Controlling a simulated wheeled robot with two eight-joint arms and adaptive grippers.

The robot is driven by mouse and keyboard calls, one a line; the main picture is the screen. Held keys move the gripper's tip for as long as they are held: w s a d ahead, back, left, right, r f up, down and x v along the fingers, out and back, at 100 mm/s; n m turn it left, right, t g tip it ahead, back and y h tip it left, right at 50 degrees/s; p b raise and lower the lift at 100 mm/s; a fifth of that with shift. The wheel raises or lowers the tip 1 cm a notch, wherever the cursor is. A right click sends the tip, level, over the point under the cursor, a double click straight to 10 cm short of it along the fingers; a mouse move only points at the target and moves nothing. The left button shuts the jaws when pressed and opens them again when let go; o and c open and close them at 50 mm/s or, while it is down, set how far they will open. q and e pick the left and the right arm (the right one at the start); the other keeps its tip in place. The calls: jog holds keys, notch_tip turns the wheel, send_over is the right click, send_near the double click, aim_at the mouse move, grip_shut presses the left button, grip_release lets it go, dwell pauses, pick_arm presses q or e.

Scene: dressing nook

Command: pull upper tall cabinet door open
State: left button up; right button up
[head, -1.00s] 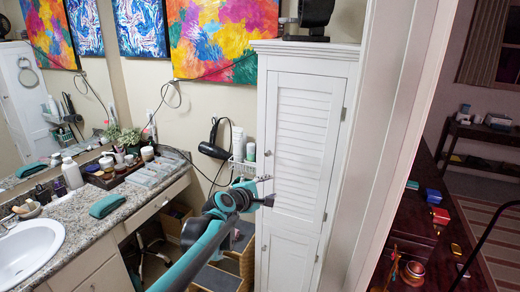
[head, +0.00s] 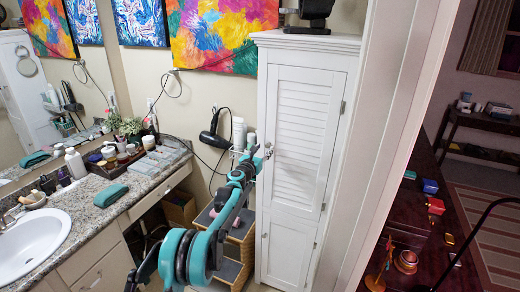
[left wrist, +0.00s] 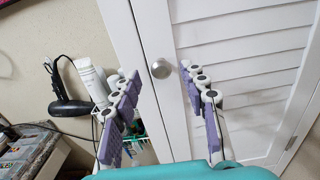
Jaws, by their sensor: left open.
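The tall white cabinet (head: 290,239) stands right of centre in the head view. Its louvered upper door (head: 303,135) looks shut, flush with the frame. The upper door also fills the right of the left wrist view (left wrist: 240,75). Its round metal knob (left wrist: 160,69) sits near the door's left edge. My left gripper (head: 262,156) is open at knob height. In the left wrist view its purple-padded fingers (left wrist: 158,82) lie on either side of the knob, which shows between the tips. I cannot tell whether they touch it. My right gripper is not in view.
A lower door (head: 289,250) is below the upper one. A hair dryer (head: 213,131) and white bottles (head: 239,134) hang or stand left of the cabinet. The vanity counter (head: 90,205) is at left. A door frame (head: 385,130) stands close on the right.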

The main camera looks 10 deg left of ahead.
pick_arm(q)
jog(key=shift+x, duration=1.1)
grip_shut()
jog(key=shift+s, duration=0.1)
